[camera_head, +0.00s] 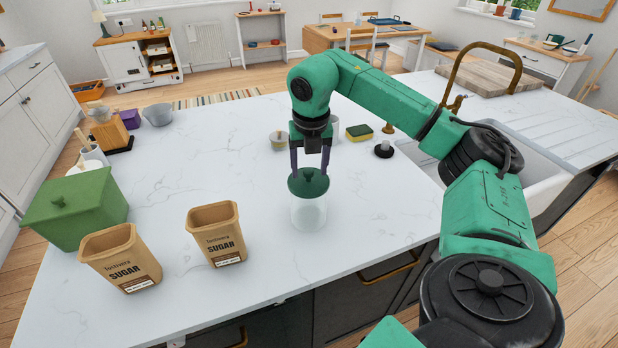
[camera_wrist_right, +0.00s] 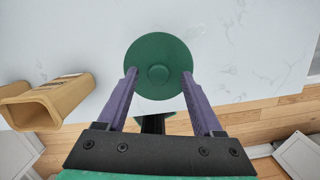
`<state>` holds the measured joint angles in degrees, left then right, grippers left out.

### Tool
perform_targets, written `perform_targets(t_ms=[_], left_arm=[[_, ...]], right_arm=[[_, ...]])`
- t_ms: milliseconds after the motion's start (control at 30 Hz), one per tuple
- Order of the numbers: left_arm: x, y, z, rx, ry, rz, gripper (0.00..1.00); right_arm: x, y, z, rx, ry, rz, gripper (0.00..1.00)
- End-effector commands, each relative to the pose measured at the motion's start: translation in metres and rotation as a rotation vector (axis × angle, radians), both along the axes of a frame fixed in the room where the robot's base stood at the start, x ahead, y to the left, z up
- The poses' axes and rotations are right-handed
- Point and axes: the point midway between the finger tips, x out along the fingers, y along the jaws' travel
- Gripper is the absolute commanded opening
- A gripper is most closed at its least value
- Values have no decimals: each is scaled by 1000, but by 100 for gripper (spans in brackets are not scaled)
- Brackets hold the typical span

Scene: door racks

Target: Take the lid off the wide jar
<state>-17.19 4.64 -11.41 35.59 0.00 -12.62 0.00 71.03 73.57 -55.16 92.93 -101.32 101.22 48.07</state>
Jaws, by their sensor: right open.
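The wide jar (camera_head: 309,212) is clear glass and stands upright on the white marble counter. Its round green lid (camera_head: 308,186) with a small knob sits on top; the lid (camera_wrist_right: 158,62) also shows in the right wrist view, its knob near the middle. My right gripper (camera_head: 310,172) points down over the lid from behind it. Its two purple fingers (camera_wrist_right: 158,78) are spread, one on each side of the lid's knob, with a gap to the knob. Whether the fingertips touch the lid I cannot tell. My left gripper is not in view.
Two tan sugar canisters (camera_head: 217,236) (camera_head: 122,258) stand open to the left of the jar. A green box (camera_head: 76,208) is at far left. A sponge (camera_head: 359,132) and small dishes lie behind the jar. The counter right of the jar is clear.

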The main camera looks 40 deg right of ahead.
Motion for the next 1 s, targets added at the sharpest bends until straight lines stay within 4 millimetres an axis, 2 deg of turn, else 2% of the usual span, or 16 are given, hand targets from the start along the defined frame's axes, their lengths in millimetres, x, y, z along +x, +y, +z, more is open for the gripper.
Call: perform_targets(t_ms=[133, 167, 200, 333, 633, 767, 867, 967, 1000], left_arm=[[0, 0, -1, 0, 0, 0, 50], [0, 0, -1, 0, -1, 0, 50], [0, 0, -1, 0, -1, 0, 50], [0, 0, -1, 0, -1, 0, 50], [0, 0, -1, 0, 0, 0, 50], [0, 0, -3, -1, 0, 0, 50], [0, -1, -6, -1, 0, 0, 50], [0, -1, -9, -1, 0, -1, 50], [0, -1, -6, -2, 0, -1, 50]], right_arm=[[0, 0, -1, 0, -1, 0, 68], [0, 0, -1, 0, -1, 0, 64], [0, 0, -1, 0, -1, 0, 49], [0, 0, 0, 0, -1, 0, 0], [1, 0, 0, 1, -2, 0, 0], [2, 1, 9, 2, -6, 1, 0], [2, 1, 23, 2, -7, 0, 0], [2, 1, 50, 3, -9, 1, 0], [2, 1, 67, 4, -11, 1, 0]])
